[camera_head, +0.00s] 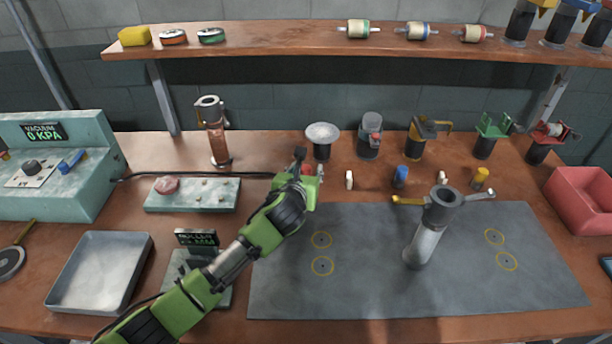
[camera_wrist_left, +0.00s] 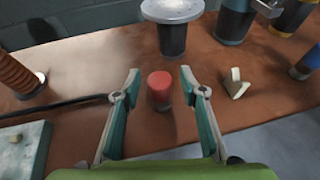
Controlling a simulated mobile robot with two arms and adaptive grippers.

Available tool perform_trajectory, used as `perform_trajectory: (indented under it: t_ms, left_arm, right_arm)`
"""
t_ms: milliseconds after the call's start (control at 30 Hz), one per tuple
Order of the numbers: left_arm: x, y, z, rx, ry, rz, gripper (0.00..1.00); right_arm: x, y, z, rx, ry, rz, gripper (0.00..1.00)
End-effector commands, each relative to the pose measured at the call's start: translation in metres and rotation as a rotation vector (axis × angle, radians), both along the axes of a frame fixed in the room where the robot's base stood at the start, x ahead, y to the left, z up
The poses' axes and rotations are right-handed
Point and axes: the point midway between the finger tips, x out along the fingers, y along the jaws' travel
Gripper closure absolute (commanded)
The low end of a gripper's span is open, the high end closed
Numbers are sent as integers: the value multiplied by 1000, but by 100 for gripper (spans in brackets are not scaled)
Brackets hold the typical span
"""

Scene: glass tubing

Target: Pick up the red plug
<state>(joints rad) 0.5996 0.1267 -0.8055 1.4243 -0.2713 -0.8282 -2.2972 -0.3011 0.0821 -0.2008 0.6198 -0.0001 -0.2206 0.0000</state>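The red plug (camera_wrist_left: 160,90) stands upright on the wooden bench in the left wrist view. It sits between the two spread fingers of my left gripper (camera_wrist_left: 160,76), with a visible gap on each side. The gripper is open and the fingers do not appear to touch the plug. In the head view, my left gripper (camera_head: 304,170) is at the back edge of the grey mat, and a bit of the red plug (camera_head: 309,169) shows beside it, mostly hidden. My right gripper is not in view.
A dark stand with a pale dish (camera_head: 322,134) is just behind the plug. A white plug (camera_head: 349,180) and a blue plug (camera_head: 401,176) stand to the right. A black cable (camera_wrist_left: 70,103) and a marble block (camera_head: 192,195) are to the left.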

Motion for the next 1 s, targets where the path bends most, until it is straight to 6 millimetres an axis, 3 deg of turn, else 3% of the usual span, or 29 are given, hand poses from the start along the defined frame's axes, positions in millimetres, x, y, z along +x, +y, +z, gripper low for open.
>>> perform_trajectory:
  t_ms: [33, 133, 467, 633, 800, 1000]
  left_arm:
    - [0, 0, 0, 0, 0, 0, 76]
    - [0, 0, 0, 0, 0, 0, 100]
    - [0, 0, 1, 0, 0, 0, 100]
    - [0, 0, 10, -1, -3, 0, 100]
    - [1, 1, 35, 0, -6, 0, 100]
    - [-33, 2, 73, -3, -7, -4, 100]
  right_arm:
    - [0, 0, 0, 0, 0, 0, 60]
    - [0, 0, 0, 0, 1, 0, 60]
    - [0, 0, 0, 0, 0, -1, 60]
    - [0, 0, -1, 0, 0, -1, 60]
    - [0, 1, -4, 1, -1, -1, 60]
    - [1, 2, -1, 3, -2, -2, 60]
